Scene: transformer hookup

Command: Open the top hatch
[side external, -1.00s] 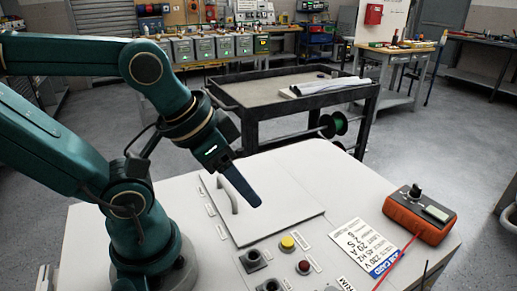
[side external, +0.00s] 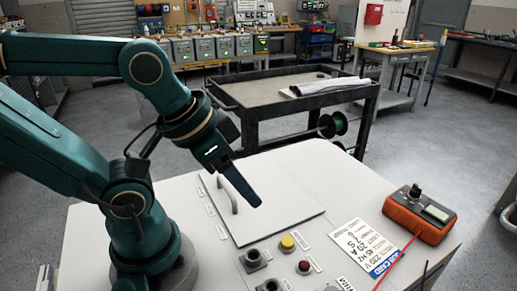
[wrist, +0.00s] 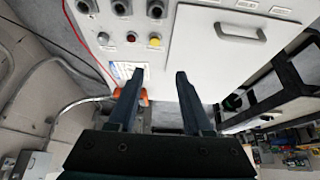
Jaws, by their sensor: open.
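The top hatch (side external: 285,208) is a flat light-grey square panel lying closed on the top of the white cabinet. It also shows in the wrist view (wrist: 215,72). Its grey bar handle (side external: 234,206) stands up near the hatch's left edge. In the wrist view the handle (wrist: 243,35) is at the upper right, away from my fingers. My gripper (side external: 257,203) is above the hatch, just right of the handle in the side view. In the wrist view my gripper (wrist: 160,73) has its two fingers spread with nothing between them.
A yellow button (side external: 287,243), a red button (side external: 304,267) and dark round sockets (side external: 253,260) sit in front of the hatch. A label card (side external: 365,247) and an orange meter (side external: 419,214) with a red lead are at the right. A dark cart (side external: 290,95) stands behind the cabinet.

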